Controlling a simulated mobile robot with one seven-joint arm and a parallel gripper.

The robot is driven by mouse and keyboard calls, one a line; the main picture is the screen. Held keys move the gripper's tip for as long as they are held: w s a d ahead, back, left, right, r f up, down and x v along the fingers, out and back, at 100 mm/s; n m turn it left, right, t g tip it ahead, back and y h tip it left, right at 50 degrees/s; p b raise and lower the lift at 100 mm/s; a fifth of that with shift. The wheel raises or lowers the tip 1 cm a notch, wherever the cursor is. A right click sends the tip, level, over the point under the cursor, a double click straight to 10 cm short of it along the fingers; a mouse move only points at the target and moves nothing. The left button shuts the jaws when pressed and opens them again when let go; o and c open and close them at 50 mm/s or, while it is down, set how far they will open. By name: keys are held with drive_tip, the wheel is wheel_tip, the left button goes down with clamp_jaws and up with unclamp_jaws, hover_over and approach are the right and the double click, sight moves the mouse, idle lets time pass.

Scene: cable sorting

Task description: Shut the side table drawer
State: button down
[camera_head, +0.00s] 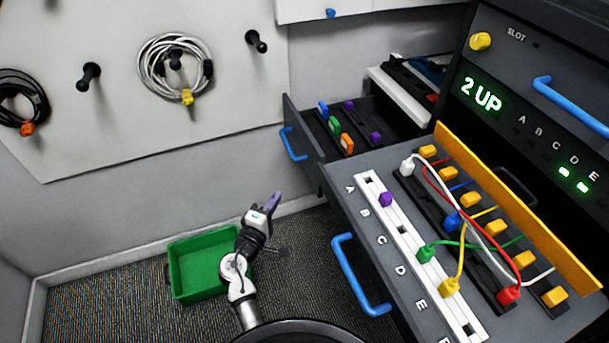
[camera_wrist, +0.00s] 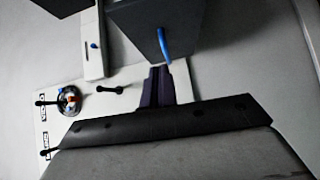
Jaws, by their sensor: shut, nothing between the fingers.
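A dark grey drawer (camera_head: 317,156) stands open at the back, left of the large cabinet, with a blue handle (camera_head: 292,144) on its front. I take it for the side table drawer. Several coloured connectors lie in its slots. My gripper (camera_head: 274,202) is shut and empty, in front of the drawer and lower in the picture, apart from the handle. In the wrist view my shut purple fingers (camera_wrist: 158,85) point towards a dark box-like body with a blue handle (camera_wrist: 163,42). Which drawer that is I cannot tell for sure.
A larger drawer (camera_head: 345,178) with lettered rows, plugs and coloured cables juts out at the right, with its own blue handle (camera_head: 358,275). A green bin (camera_head: 185,268) sits on the carpet beside my arm. Cables hang on a wall board (camera_head: 120,120).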

drive_tip(key=p, duration=0.3)
approach(312, 164)
drive_tip(key=w+a, duration=0.1)
drive_tip(key=w, duration=0.4)
drive_tip(key=shift+w+d+f+p, duration=0.15)
drive_tip(key=shift+d+p, duration=0.25)
drive_tip(key=shift+d, duration=1.25)
